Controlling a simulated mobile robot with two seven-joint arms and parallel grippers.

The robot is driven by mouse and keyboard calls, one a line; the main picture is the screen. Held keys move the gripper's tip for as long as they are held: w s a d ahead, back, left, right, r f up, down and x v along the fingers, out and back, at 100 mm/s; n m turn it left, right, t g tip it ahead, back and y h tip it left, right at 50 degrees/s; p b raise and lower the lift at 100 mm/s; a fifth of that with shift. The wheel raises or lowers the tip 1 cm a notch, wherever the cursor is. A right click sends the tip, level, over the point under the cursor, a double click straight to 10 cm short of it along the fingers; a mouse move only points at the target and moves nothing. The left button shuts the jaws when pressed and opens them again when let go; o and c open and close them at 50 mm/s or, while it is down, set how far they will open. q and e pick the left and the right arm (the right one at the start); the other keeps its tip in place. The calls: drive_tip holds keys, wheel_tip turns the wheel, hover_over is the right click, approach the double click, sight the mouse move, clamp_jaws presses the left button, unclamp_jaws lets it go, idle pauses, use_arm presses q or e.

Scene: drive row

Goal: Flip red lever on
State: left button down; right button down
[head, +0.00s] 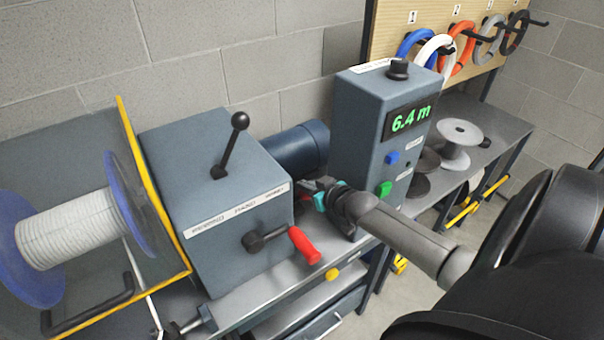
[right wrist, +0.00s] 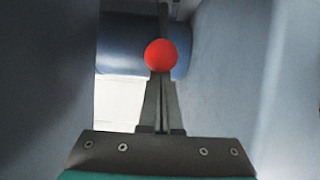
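In the right wrist view a round red knob (right wrist: 161,55) shows just beyond the fingertips of my right gripper (right wrist: 160,78), in line with them. Whether they touch I cannot tell. A dark upright piece shows behind the knob. The two fingers lie together with nothing seen between them. In the head view my right gripper (head: 318,188) reaches in from the right, between the grey-blue drive box (head: 215,190) and the meter box (head: 365,125). The red knob is not seen there. My left gripper is not in view.
The drive box has a black-knobbed lever (head: 230,145) on top and a red-handled crank (head: 304,246) in front. A blue motor cylinder (head: 300,147) lies behind. The meter box reads 6.4 m. A cable reel (head: 75,228) stands left, an empty spool (head: 460,135) right.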

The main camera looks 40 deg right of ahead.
drive_tip(key=s+f+t+b, duration=0.5)
drive_tip(key=b, duration=0.2)
drive_tip(key=shift+s+a+h, duration=0.15)
drive_tip(key=shift+a+h, duration=0.15)
drive_tip(key=shift+s+f, duration=0.1)
drive_tip(key=shift+f, duration=0.15)
idle(0.4)
wheel_tip(320, 180, up, 5)
drive_tip(key=w+p, duration=0.1)
drive_tip(key=p, duration=0.3)
drive_tip(key=s+a+f, duration=0.1)
drive_tip(key=s, duration=0.8)
drive_tip(key=shift+s+f+t, duration=0.3)
drive_tip(key=shift+s, duration=0.1)
